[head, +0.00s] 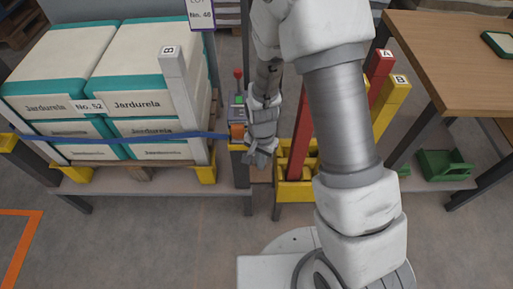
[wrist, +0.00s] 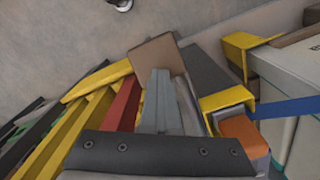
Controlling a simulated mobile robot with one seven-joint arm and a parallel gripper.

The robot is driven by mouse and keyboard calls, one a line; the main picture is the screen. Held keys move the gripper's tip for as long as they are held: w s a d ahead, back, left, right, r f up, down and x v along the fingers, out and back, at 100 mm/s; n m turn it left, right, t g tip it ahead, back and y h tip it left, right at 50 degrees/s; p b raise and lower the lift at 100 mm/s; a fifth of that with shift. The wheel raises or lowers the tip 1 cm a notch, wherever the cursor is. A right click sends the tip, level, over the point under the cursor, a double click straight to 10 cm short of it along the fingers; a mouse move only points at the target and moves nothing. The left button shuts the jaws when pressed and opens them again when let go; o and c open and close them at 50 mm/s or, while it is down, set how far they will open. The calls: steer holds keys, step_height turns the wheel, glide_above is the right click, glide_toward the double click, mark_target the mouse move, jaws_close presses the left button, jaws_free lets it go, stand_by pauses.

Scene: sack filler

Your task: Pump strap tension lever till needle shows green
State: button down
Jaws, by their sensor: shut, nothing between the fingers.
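A blue strap (head: 120,138) runs across the front of the stacked white-and-teal sacks (head: 140,95). It ends at an orange block (head: 237,130) on a grey post, which also shows in the wrist view (wrist: 240,130). Behind the block stands a small grey device with green on it (head: 239,101) and an upright lever with a red knob (head: 238,74). I cannot make out a needle. My gripper (head: 258,158) is shut and empty, pointing down just right of the orange block. Its closed fingers show in the wrist view (wrist: 158,75), apart from the lever.
A yellow bin (head: 294,188) holding red and yellow bars stands right of my gripper. A white post marked B (head: 174,75) stands before the sacks. A wooden table (head: 460,50) is at right, with a green bin (head: 445,165) below. The floor in front is clear.

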steer(key=shift+w+f+b, duration=0.2)
steer(key=shift+f+b, duration=0.1)
steer(key=shift+f, duration=0.5)
steer(key=shift+w+r+p, duration=0.1)
steer(key=shift+r+p, duration=0.35)
steer(key=shift+r, duration=0.05)
step_height(320, 180, up, 8)
steer(key=p, duration=0.6)
steer(key=shift+s+r+p, duration=0.15)
steer(key=shift+s+p, duration=0.05)
steer(key=shift+p, duration=0.15)
step_height(320, 180, down, 9)
steer(key=b, duration=0.7)
steer(key=shift+w+f, duration=0.1)
steer(key=shift+f, duration=0.1)
steer(key=shift+w+r+p, duration=0.1)
steer(key=shift+r+p, duration=0.2)
steer(key=shift+r, duration=0.3)
step_height(320, 180, up, 8)
steer(key=p, duration=0.7)
steer(key=shift+s+r, duration=0.15)
steer(key=shift+s, duration=0.05)
